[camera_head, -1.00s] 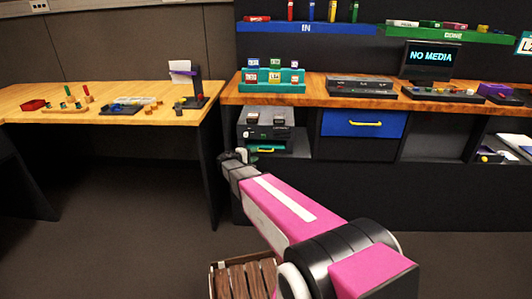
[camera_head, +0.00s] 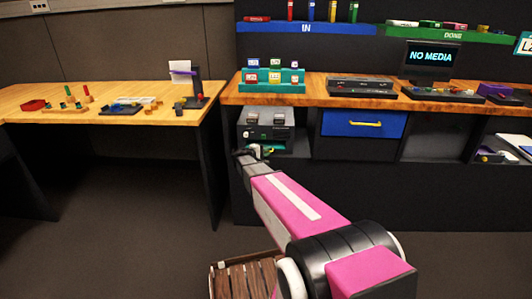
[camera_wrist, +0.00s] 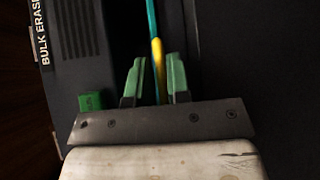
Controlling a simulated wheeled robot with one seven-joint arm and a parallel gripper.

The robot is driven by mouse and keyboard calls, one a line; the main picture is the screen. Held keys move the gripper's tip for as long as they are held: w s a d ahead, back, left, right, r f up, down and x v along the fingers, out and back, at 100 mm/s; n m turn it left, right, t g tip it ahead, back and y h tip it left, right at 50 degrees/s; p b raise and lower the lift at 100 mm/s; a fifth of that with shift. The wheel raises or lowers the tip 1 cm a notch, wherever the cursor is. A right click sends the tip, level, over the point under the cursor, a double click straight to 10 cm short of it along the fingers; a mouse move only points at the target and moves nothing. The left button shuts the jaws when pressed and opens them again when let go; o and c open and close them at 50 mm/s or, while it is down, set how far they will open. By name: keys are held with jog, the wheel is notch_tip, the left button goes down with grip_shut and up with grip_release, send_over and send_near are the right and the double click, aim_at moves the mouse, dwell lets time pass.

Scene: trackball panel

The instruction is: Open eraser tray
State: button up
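The bulk eraser (camera_head: 266,123), a dark box, sits in the left bay under the back counter. In the wrist view its dark body (camera_wrist: 75,40) carries a "BULK ERASE" label. Its teal tray (camera_wrist: 151,18) shows as a thin strip, with a yellow handle (camera_wrist: 157,56). My gripper (camera_wrist: 157,80) is open, with its green fingertips on either side of the handle in the picture. Neither finger visibly touches it. In the head view my gripper (camera_head: 251,155) is in front of the eraser's lower left part and partly covers the tray.
A green block-like part (camera_wrist: 91,101) is near the left finger. A blue drawer (camera_head: 362,123) is right of the eraser bay. A wooden desk (camera_head: 60,95) stands left. A slatted wooden crate (camera_head: 245,277) is low in front. The floor (camera_head: 130,210) at left is clear.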

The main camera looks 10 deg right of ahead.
jog(key=shift+s+f, duration=0.15)
grip_shut()
jog(key=s+a, duration=0.3)
jog(key=s, duration=0.5)
jog(key=s+a, duration=0.2)
jog(key=s, duration=0.7)
jog(key=shift+a+f, duration=0.15)
jog(key=shift+a, duration=0.25)
jog(key=shift+s, duration=0.1)
jog(key=o, duration=0.6)
grip_release()
jog(key=v, duration=1.1)
jog(key=shift+d, duration=0.1)
